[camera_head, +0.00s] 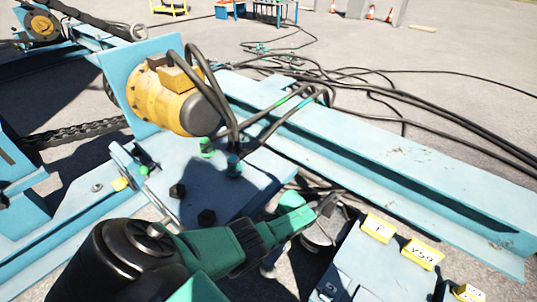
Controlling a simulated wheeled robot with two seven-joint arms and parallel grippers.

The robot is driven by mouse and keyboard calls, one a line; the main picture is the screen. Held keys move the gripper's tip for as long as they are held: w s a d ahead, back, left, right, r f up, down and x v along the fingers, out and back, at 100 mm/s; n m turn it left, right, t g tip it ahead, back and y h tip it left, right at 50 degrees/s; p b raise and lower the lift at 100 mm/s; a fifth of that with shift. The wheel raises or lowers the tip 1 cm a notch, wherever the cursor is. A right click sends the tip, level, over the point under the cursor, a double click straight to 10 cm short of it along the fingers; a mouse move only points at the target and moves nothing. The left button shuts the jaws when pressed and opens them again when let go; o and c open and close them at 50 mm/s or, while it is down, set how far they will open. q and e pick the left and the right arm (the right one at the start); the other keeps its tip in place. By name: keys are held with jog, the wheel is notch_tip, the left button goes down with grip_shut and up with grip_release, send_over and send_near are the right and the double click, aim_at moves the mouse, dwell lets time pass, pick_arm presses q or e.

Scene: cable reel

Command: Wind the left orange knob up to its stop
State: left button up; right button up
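No orange knob can be clearly made out. A yellow-orange motor-like cylinder (172,98) with a dark end is fixed to a light blue upright plate (128,78). A similar yellow-orange round part (42,27) shows at the far upper left. My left arm, black and green, comes in from the lower left and crosses in front of the blue machine. Its narrow far end, where my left gripper (326,205) seems to be, is beside the dark cables and yellow labels. Its fingers are too small and dark to read. My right gripper is not in view.
Light blue beams (390,150) run to the right. Black cables (430,108) spread over the ground and loop into the machine by green fittings (206,146). Yellow labels (421,254) sit on a blue panel at lower right. Traffic cones (371,12) stand far back on open ground.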

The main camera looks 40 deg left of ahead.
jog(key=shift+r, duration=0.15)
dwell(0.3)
pick_arm(q)
jog(key=o, duration=1.3)
jog(key=shift+o, duration=0.2)
jog(key=shift+r, duration=0.15)
jog(key=p+v, duration=0.5)
jog(key=v, duration=0.9)
jog(key=shift+p, duration=0.4)
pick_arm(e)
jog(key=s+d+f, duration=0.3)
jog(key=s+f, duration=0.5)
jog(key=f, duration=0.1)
